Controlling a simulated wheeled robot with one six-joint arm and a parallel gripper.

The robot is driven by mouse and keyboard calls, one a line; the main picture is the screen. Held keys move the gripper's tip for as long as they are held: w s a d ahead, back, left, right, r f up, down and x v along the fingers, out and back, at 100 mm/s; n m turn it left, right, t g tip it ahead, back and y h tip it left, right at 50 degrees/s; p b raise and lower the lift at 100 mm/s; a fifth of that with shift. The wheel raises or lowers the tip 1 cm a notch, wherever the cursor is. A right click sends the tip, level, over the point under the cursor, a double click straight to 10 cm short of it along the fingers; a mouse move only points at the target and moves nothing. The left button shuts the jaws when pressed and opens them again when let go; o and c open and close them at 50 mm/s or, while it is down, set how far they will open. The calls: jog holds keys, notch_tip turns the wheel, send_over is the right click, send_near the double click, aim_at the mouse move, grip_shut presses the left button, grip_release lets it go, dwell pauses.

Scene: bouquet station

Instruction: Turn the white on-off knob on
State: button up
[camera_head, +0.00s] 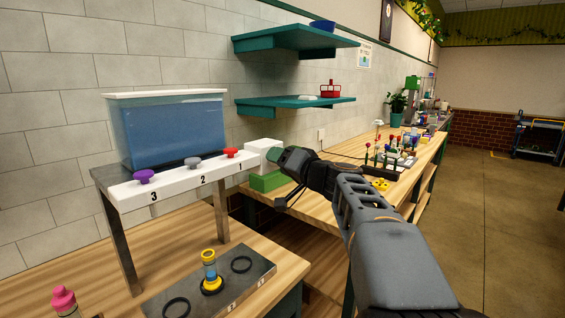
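My gripper (282,180) is at the end of my dark grey arm, which reaches in from the lower right.
Left is a blue water tank (172,130) above a white panel with purple (144,176), grey (192,162) and red (231,153) knobs. A grey tray (250,277) holds a yellow-and-blue bottle (209,268). Teal shelves (295,104) hang above. Flowers (385,150) stand right.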

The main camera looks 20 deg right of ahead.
jog(key=c, duration=0.8)
jog(key=shift+m, duration=0.4)
jog(key=shift+d+r+m+g+y+p, duration=0.2)
jog(key=shift+m+p, duration=0.5)
jog(key=shift+m, duration=1.95)
jog(key=shift+a+f+m+g+y+p, duration=0.15)
jog(key=shift+m+g+p, duration=0.4)
jog(key=shift+m, duration=2.15)
jog(key=shift+d+r+m+g+y+p, duration=0.2)
jog(key=shift+m+p, duration=0.6)
jog(key=shift+m, duration=1.85)
jog(key=shift+a+f, duration=0.1)
jog(key=shift+f, duration=0.1)
